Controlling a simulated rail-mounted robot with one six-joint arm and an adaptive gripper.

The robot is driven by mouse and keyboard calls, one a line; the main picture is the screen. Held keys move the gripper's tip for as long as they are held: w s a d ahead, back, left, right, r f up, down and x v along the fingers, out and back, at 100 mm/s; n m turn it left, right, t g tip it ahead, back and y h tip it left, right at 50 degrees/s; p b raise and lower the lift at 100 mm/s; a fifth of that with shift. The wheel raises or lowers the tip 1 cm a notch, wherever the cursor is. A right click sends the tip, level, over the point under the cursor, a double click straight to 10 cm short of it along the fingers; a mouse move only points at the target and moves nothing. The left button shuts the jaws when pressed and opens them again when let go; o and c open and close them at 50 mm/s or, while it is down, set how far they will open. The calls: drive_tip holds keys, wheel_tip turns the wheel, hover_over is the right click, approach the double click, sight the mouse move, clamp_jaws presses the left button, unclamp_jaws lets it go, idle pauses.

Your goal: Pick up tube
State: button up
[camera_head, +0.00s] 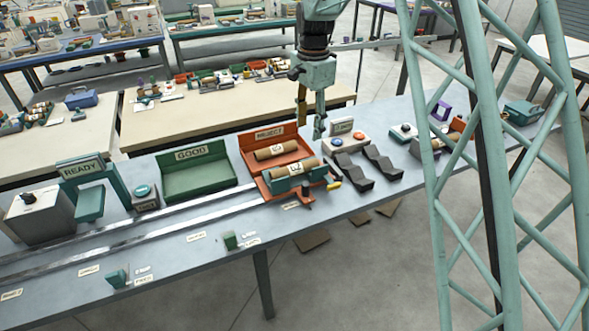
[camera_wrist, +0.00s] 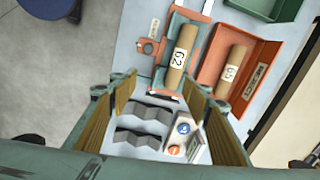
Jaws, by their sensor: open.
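One brown cardboard tube (camera_head: 309,163) with a white number label lies in a teal and orange cradle (camera_head: 265,193) at the table's front. It also shows in the wrist view (camera_wrist: 173,78), its label seeming to read 62. A second labelled brown tube (camera_head: 263,154) lies in the orange REJECT bin (camera_head: 247,150) behind it; the wrist view shows it too (camera_wrist: 233,60). My gripper (camera_head: 311,122) is open and empty, pointing down above the table, right of and above both tubes. In the wrist view its fingers (camera_wrist: 160,85) frame the black zigzag racks, with the tubes beyond.
Two black zigzag racks (camera_head: 352,173) stand right of the cradle, beside a box with coloured buttons (camera_head: 350,143). A green GOOD bin (camera_head: 197,176) is to the left, near a READY station (camera_head: 90,203). Metal rails (camera_head: 150,222) run along the table. A teal lattice tower blocks part of the right side.

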drive_tip(key=m+p, duration=0.2)
hover_over(295, 166)
wheel_tip(295, 166, down, 9)
drive_tip(key=shift+w+d+g, duration=0.1)
drive_tip(key=shift+w+g, duration=0.05)
drive_tip(key=shift+g, duration=0.15)
wheel_tip(295, 166, down, 8)
drive_tip(key=shift+f, duration=0.3)
idle(0.6)
drive_tip(key=shift+a+f, duration=0.2)
drive_tip(key=shift+f, duration=2.4)
drive_tip(key=shift+c, duration=0.3)
